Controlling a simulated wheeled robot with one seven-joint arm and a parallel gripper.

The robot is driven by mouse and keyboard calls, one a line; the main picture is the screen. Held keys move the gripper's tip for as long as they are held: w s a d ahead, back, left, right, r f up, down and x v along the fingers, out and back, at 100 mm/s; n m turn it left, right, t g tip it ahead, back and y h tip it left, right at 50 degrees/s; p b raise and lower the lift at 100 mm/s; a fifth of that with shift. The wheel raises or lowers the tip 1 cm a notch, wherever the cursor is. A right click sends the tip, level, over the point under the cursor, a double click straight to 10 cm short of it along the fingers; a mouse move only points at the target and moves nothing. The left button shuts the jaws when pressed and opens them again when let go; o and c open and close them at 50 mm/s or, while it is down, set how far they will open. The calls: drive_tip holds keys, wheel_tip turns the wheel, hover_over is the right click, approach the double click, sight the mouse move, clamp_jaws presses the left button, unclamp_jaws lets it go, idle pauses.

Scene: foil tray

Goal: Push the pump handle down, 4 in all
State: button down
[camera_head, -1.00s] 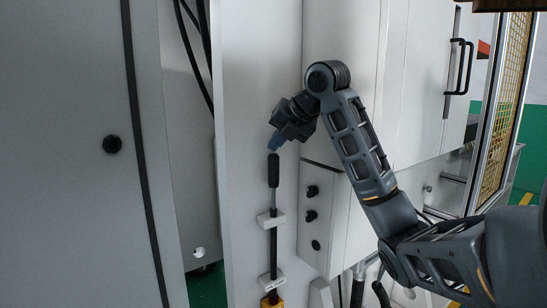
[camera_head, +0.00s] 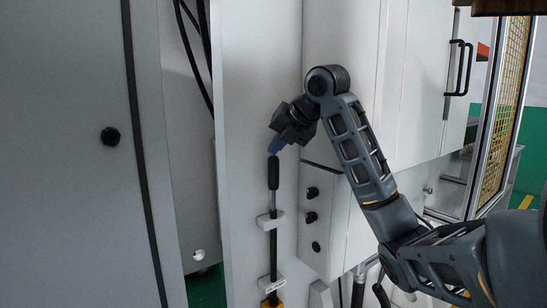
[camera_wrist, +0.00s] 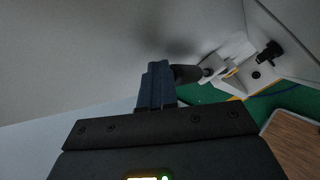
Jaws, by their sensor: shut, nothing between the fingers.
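The pump handle is an upright rod with a black grip (camera_head: 273,172) at its top, standing against the light grey panel in the head view. The rod passes through white brackets (camera_head: 270,220) down to a yellow base part. My gripper (camera_head: 275,147) is just above the top of the grip, fingers shut, blue tips pointing down. Whether the tips touch the grip I cannot tell. In the wrist view the shut blue fingers (camera_wrist: 155,85) are in the middle, with the dark grip (camera_wrist: 187,73) right beside their tips, partly hidden behind them.
A light box with several black knobs (camera_head: 312,192) stands right of the rod. A large grey door (camera_head: 70,200) fills the left. Black cables (camera_head: 195,50) hang at the upper left. A cabinet with a black handle (camera_head: 459,67) is at the upper right.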

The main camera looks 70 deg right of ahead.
sight(277, 160)
drive_tip(key=shift+f+b, duration=1.7)
drive_tip(key=shift+f, duration=0.55)
idle(1.8)
drive_tip(key=shift+r, duration=0.15)
drive_tip(key=shift+r+p, duration=2)
drive_tip(key=shift+r, duration=0.9)
drive_tip(key=shift+r, duration=0.1)
drive_tip(key=shift+r+p, duration=1.7)
drive_tip(key=shift+r, duration=0.7)
